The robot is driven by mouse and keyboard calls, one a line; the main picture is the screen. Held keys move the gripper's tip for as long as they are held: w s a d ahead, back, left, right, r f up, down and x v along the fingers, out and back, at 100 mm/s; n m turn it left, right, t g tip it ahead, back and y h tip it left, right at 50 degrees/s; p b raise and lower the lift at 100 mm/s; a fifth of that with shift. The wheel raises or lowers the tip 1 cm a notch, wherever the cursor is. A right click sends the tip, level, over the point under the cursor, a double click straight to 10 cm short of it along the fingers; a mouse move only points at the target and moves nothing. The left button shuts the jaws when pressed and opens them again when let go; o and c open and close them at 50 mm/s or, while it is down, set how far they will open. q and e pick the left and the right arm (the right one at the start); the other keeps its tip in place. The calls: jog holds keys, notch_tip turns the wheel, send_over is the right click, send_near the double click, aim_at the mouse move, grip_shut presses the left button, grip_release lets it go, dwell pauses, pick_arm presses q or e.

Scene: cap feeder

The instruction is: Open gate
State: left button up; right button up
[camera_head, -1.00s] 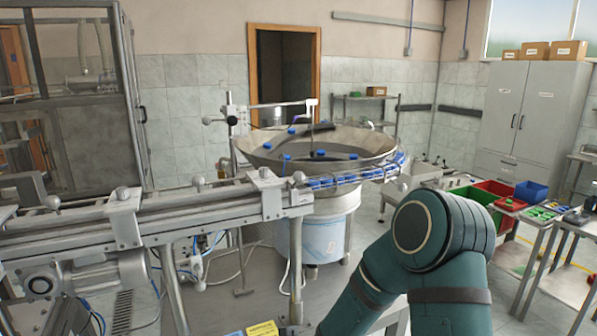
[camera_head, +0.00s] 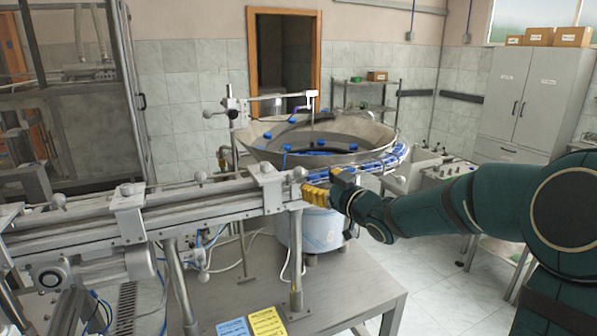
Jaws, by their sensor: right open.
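My right gripper (camera_head: 312,194), with yellow fingers, is at the end of the green arm from the right. It is open and sits at the right end of the metal conveyor rail (camera_head: 200,200), just below and in front of the blue-cap chute (camera_head: 374,166). I cannot tell whether it touches the rail or chute. A small metal fitting (camera_head: 299,173) stands above the fingertips at the junction of rail and chute. I cannot clearly make out which part is the gate. The round feeder bowl (camera_head: 262,153) behind holds several blue caps. My left gripper is not in view.
A grey table (camera_head: 340,283) stands below the rail, with a blue card (camera_head: 233,328) and a yellow card (camera_head: 267,322) on it. A metal post (camera_head: 296,262) holds up the rail end. A grey cabinet (camera_head: 530,95) stands at the back right.

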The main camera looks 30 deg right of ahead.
aim_at(303, 174)
jog(key=w, duration=0.6)
jog(key=w+a+p, duration=0.1)
jog(key=w, duration=0.2)
grip_shut()
